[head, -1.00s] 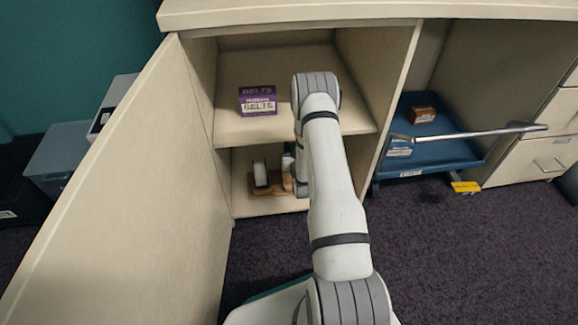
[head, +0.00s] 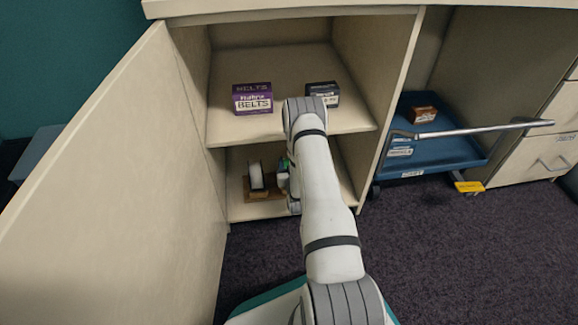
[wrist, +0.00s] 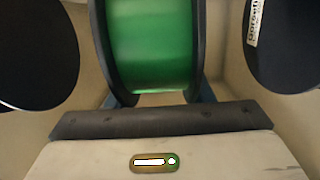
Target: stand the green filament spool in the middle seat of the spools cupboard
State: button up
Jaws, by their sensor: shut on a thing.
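The green filament spool (wrist: 152,45) has black flanges and is upright in the wrist view. My gripper (wrist: 155,95) is shut on it, with a finger partly visible at each side. In the head view a sliver of the green spool (head: 284,163) shows inside the lower bay of the open cupboard (head: 222,140), mostly behind my arm. A wooden rack (head: 262,195) stands on the bay floor, with a white spool (head: 256,176) at its left. My arm hides the rack's right part. I cannot tell whether the green spool touches the rack.
Black discs flank the green spool closely, left (wrist: 35,50) and right (wrist: 285,45). A purple belts box (head: 253,98) and a dark box (head: 322,95) stand on the shelf above. The open door (head: 110,190) is on the left; a blue cart (head: 440,150) is on the right.

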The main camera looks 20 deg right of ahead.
jog(key=o, duration=1.3)
jog(key=shift+o, duration=0.2)
jog(key=p+v, duration=0.4)
jog(key=v, duration=0.8)
